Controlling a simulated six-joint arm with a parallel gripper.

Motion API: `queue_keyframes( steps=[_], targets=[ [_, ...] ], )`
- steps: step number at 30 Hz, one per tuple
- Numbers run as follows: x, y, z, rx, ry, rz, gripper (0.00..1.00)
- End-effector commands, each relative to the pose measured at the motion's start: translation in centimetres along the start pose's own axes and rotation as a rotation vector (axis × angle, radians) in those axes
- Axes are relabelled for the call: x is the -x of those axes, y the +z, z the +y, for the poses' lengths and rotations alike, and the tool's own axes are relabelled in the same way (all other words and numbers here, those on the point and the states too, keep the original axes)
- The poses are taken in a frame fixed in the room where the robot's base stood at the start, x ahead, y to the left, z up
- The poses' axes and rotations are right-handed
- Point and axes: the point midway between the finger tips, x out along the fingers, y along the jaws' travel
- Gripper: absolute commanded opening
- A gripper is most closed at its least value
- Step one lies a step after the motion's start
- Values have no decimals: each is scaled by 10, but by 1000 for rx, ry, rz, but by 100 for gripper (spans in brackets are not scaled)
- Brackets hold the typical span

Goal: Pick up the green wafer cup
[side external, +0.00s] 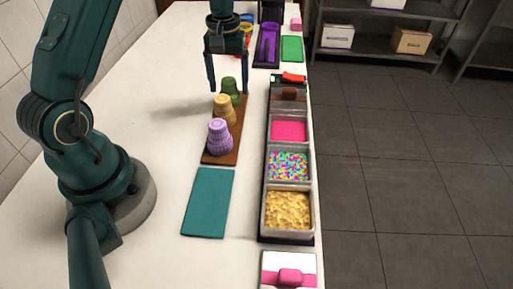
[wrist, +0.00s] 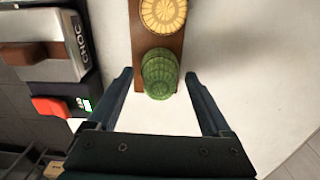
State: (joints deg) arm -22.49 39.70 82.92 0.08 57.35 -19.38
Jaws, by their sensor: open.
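The green wafer cup (side external: 231,87) stands at the far end of a brown wooden board (side external: 220,158), behind a yellow cup (side external: 225,111) and a purple cup (side external: 220,138). My gripper (side external: 227,90) is open and empty, its fingers pointing down near the green cup. In the wrist view the green cup (wrist: 160,75) lies between and just beyond the open fingertips of my gripper (wrist: 160,76). The yellow cup (wrist: 163,14) is farther up the board (wrist: 150,45) there. I cannot tell the exact height of the fingertips against the cup.
A row of topping bins (side external: 289,167) runs along the right of the board. A teal mat (side external: 208,203) lies nearer. White counter is free left of the board.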

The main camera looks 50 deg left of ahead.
Motion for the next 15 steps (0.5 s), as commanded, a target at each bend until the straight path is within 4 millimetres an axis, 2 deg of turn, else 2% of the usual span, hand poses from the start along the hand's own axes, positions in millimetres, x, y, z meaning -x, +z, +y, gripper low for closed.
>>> queue_keyframes(
  steps=[6,11,12,15],
  targets=[
    [0,0,0,0,0,0,83],
    [0,0,0,0,0,0,22],
    [0,0,0,0,0,0,16],
    [0,0,0,0,0,0,16]
  ],
)
